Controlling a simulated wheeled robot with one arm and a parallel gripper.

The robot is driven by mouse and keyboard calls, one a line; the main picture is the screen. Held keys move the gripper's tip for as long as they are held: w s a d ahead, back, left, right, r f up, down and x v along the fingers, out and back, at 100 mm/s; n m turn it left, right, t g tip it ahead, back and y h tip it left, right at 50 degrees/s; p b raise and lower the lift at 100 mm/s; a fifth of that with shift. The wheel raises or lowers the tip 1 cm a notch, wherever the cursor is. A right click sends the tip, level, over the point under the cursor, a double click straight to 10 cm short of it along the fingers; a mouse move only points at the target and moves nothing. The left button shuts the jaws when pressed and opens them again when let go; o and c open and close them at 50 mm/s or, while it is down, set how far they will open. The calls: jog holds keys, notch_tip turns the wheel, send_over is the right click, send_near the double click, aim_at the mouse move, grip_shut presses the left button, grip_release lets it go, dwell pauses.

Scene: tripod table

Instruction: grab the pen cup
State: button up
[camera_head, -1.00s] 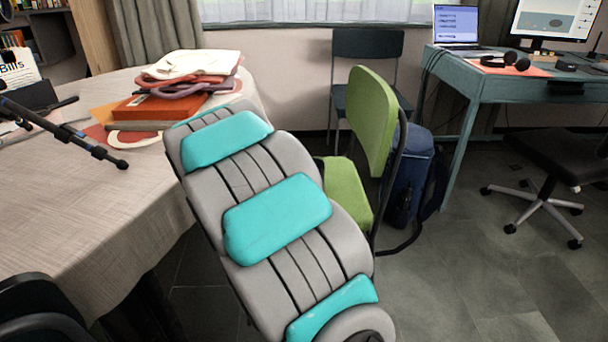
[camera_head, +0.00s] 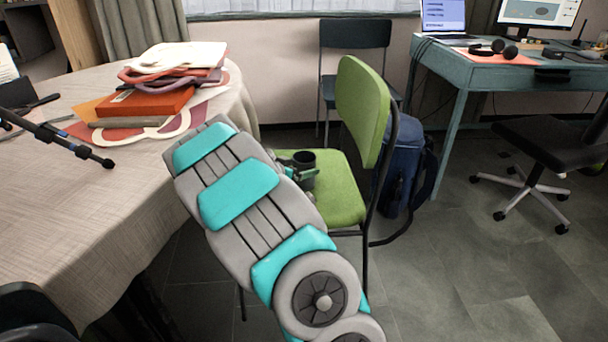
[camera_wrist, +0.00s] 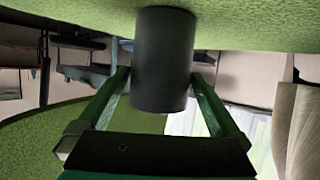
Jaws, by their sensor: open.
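The pen cup (camera_head: 303,158) is a dark grey cylinder standing on the seat of the green chair (camera_head: 345,195). Only its upper part shows in the head view, behind my arm. My gripper (camera_head: 308,178), with green fingers, is low at the seat beside the cup and is partly hidden by my arm. In the wrist view, which is upside down, the cup (camera_wrist: 163,60) appears between the two finger ends of my open gripper (camera_wrist: 160,76). I cannot tell whether either finger touches it. No pens show in it.
The chair's green backrest (camera_head: 363,112) rises just right of the cup. A round table (camera_head: 95,205) with stacked books and cloths (camera_head: 160,95) is at the left. A blue bag (camera_head: 403,165) stands behind the chair. A teal desk (camera_head: 500,75) is at the back right.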

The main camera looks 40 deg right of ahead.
jog(key=shift+x, duration=2.65)
jog(key=shift+a, duration=0.1)
jog(key=shift+c, duration=0.2)
jog(key=c, duration=1.2)
